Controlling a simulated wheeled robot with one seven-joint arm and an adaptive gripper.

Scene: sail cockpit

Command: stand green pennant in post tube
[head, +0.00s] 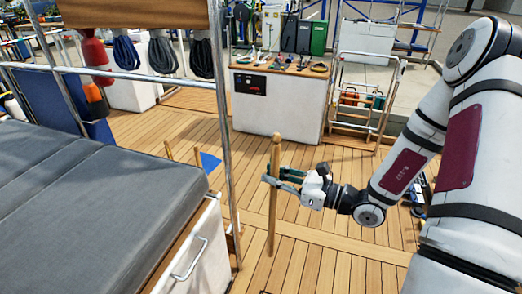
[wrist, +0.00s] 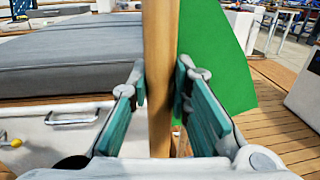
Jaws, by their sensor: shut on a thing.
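My gripper (head: 275,181) is shut on the wooden staff (head: 275,215) of the green pennant, held nearly upright above the deck. In the wrist view the staff (wrist: 160,45) stands between the two finger pads, and the green cloth (wrist: 212,60) spreads to the right behind the right finger. The cloth does not show clearly in the head view. A steel post (head: 225,130) stands left of the staff, apart from it. I cannot clearly make out the tube on it; its lower part is beside the grey-cushioned bench.
The cushioned bench (head: 90,195) with a white locker front fills the left. A blue pennant (head: 209,162) and wooden staffs stand behind the bench. A white cabinet (head: 275,105) with tools is at the back. Planked deck (head: 310,235) is clear around the staff. A rail (head: 130,72) crosses the upper left.

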